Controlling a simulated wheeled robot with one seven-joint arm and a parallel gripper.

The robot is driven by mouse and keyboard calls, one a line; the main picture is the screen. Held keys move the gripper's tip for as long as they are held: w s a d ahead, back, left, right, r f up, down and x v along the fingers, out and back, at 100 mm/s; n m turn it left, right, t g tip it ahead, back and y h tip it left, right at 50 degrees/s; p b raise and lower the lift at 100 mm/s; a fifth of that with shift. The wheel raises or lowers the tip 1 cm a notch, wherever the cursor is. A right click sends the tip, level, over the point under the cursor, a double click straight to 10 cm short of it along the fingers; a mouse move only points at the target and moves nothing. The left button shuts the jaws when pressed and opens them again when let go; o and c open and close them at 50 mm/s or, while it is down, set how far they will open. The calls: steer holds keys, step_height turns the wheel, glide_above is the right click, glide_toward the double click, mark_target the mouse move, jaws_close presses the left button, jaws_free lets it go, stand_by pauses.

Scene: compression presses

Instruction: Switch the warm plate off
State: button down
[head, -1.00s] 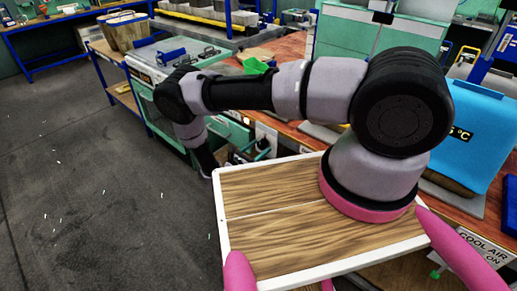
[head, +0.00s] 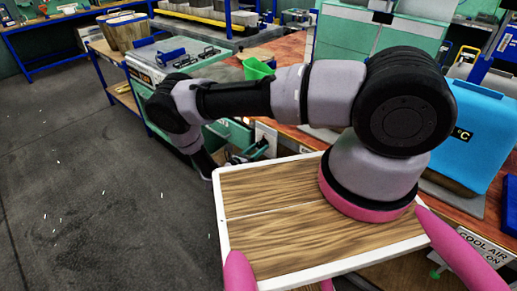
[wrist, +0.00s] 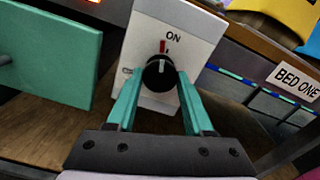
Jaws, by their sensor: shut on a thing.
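A black round knob (wrist: 159,70) sits on a white switch plate (wrist: 182,25) in the wrist view. The plate reads ON above the knob, and a red mark stands upright just under that word. My gripper (wrist: 160,80) has its two teal fingers on either side of the knob and is shut on it. No label naming the warm plate is readable. In the head view my arm reaches left and down towards the bench front; my fingers cannot be made out there.
In the wrist view a green panel (wrist: 45,55) is at the left, and a BED ONE label (wrist: 295,81) is at the right. In the head view a green funnel-like thing (head: 258,68) stands on the bench. The floor (head: 95,200) at left is clear.

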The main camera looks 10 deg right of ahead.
steer(key=n, duration=0.4)
steer(key=shift+n, duration=0.4)
steer(key=n, duration=1)
steer(key=shift+r+n, duration=0.1)
steer(key=shift+n, duration=0.3)
steer(key=n, duration=0.5)
steer(key=shift+c, duration=1.5)
jaws_free()
steer(key=v, duration=1.1)
